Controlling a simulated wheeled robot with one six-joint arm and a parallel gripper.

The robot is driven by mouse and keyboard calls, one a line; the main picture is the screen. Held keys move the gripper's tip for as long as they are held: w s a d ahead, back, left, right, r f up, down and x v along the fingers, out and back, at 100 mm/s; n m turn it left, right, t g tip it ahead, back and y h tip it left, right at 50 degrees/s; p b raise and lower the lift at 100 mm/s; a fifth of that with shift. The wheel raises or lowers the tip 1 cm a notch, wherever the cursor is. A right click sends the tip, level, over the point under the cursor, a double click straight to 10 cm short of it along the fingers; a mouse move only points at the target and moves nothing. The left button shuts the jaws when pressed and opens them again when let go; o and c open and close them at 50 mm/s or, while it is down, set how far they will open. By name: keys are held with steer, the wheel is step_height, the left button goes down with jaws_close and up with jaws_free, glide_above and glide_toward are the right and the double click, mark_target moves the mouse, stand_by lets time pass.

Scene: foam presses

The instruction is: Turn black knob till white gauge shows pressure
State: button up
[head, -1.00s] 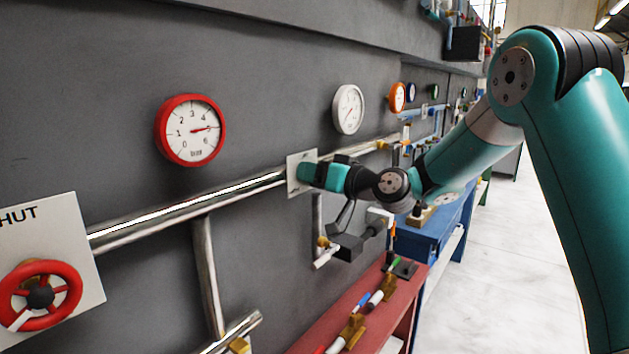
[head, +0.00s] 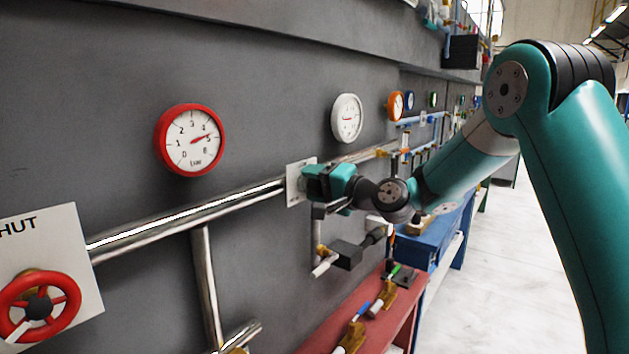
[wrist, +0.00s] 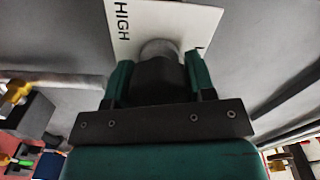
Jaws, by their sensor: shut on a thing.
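The white gauge (head: 347,118) hangs on the grey wall, above and to the right of my gripper. Its needle looks about level, but its numbers are too small to read. My gripper (head: 318,184) is at the white plate (head: 296,181) on the wall. In the wrist view, my gripper (wrist: 158,78) is shut on the black knob (wrist: 158,72), with one finger on each side of it. A grey round collar shows behind the knob, against the plate marked HIGH (wrist: 124,25). In the head view the gripper hides the knob.
A red gauge (head: 189,140) with its needle near 5 is at left. A red handwheel (head: 38,308) is on a plate at lower left. A steel pipe (head: 190,217) runs along the wall. A red bench (head: 372,318) with valves stands below; floor at right is clear.

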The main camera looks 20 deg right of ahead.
steer(key=shift+m+p, duration=0.4)
steer(key=shift+m, duration=0.9)
steer(key=shift+f, duration=0.1)
steer(key=o, duration=0.9)
steer(key=shift+o, duration=0.2)
steer(key=b+v, duration=0.7)
steer(key=v, duration=1)
steer(key=shift+s+d, duration=0.15)
